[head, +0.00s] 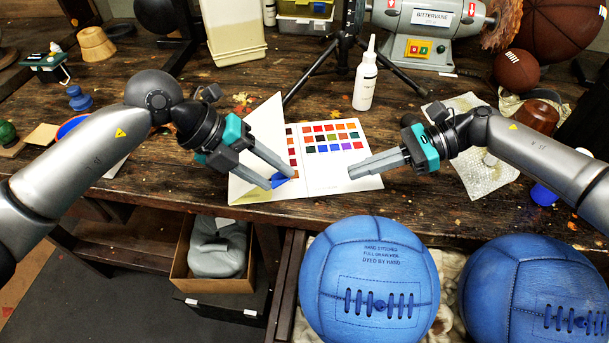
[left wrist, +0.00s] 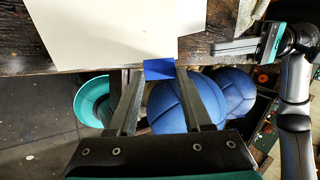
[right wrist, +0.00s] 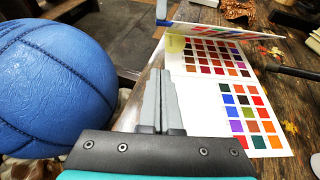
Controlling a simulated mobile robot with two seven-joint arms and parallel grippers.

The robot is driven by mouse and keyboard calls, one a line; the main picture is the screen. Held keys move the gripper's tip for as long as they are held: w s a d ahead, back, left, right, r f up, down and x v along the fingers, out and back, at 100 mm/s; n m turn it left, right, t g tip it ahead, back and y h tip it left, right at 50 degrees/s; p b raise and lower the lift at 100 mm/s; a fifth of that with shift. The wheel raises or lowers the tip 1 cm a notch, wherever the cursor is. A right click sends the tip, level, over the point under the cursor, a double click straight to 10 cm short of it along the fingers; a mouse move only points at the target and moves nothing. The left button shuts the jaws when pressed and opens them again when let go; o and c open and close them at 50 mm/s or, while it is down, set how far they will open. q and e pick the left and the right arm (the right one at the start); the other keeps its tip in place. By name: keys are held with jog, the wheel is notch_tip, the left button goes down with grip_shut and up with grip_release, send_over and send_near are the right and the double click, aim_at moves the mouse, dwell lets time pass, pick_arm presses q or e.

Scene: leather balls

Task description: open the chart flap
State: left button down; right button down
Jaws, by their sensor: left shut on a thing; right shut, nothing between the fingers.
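The colour chart (head: 335,170) lies on the bench, with rows of coloured squares showing. Its white flap (head: 257,130) is raised at a tilt on the left side; its plain back fills the upper left wrist view (left wrist: 110,30). A blue tab (left wrist: 159,69) sits at the flap's edge. My left gripper (head: 281,181) is shut on this tab, with a finger at each side. In the right wrist view the flap (right wrist: 225,33) shows its patched inner face. My right gripper (head: 351,171) is shut and empty over the chart's right edge.
A white bottle (head: 366,80) and a black tripod (head: 345,42) stand behind the chart. A grinder (head: 440,28) is at the back right. Blue leather balls (head: 369,280) sit below the bench's front edge. A crumpled sheet (head: 484,175) lies at right.

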jog(key=shift+s+a+f, duration=0.2)
jog(key=shift+a+f, duration=0.05)
jog(key=shift+a, duration=0.05)
jog(key=x, duration=0.9)
jog(key=shift+a+f, duration=0.1)
jog(key=shift+a, duration=0.15)
jog(key=shift+s+a+r, duration=0.1)
jog(key=shift+a+r, duration=0.55)
jog(key=shift+r, duration=0.3)
jog(key=shift+a+r, duration=0.45)
jog(key=shift+r, duration=0.15)
